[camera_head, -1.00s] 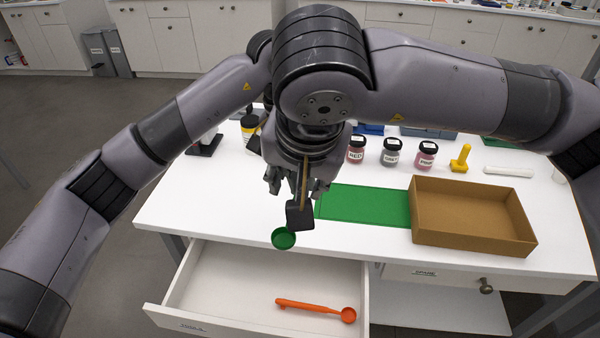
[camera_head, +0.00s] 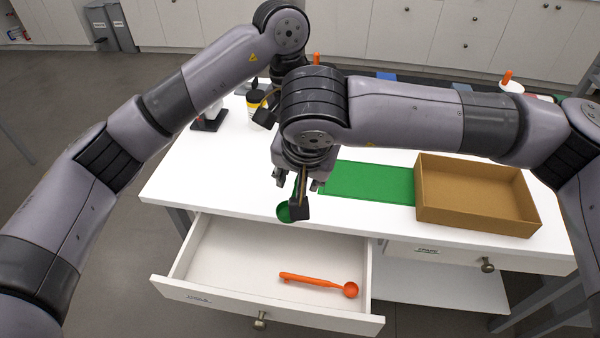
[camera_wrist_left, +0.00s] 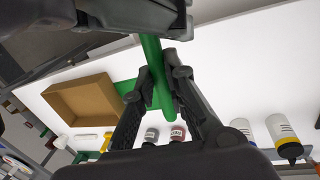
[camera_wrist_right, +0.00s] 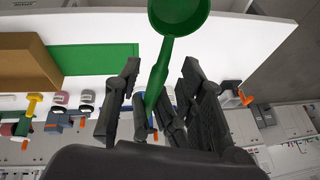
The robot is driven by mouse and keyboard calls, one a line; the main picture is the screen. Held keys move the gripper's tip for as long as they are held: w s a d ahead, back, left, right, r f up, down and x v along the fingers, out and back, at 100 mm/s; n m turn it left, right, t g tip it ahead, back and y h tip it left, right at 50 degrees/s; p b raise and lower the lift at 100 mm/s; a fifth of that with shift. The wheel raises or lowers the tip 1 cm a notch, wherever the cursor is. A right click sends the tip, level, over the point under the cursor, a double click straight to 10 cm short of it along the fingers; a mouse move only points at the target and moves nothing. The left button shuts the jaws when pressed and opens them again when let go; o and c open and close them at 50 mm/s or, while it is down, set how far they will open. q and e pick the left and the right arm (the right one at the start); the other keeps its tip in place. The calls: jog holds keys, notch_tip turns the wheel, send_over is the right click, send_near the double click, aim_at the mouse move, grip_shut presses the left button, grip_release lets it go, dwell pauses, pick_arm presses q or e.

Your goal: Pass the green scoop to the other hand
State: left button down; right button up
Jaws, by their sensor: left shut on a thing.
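The green scoop (camera_head: 284,212) is held above the table's front edge, over the open drawer. My left gripper (camera_wrist_left: 160,75) is shut on its handle (camera_wrist_left: 163,100) in the left wrist view; in the head view my right arm hides that gripper. My right gripper (camera_head: 298,183) points down over the scoop. In the right wrist view my right gripper (camera_wrist_right: 160,76) is open, its fingers apart on either side of the handle. The round bowl (camera_wrist_right: 180,12) lies beyond its fingertips. Contact between the right fingers and the handle cannot be told.
The open drawer (camera_head: 215,302) holds an orange scoop (camera_head: 318,283). A green mat (camera_head: 370,181) and a brown open box (camera_head: 478,224) are on the white table (camera_head: 190,175). A yellow-labelled bottle (camera_head: 254,108) stands at the back left. Jars show in the left wrist view (camera_wrist_left: 177,134).

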grip_shut()
pick_arm(q)
jog(key=c, duration=1.5)
grip_release()
jog(key=shift+c, duration=0.2)
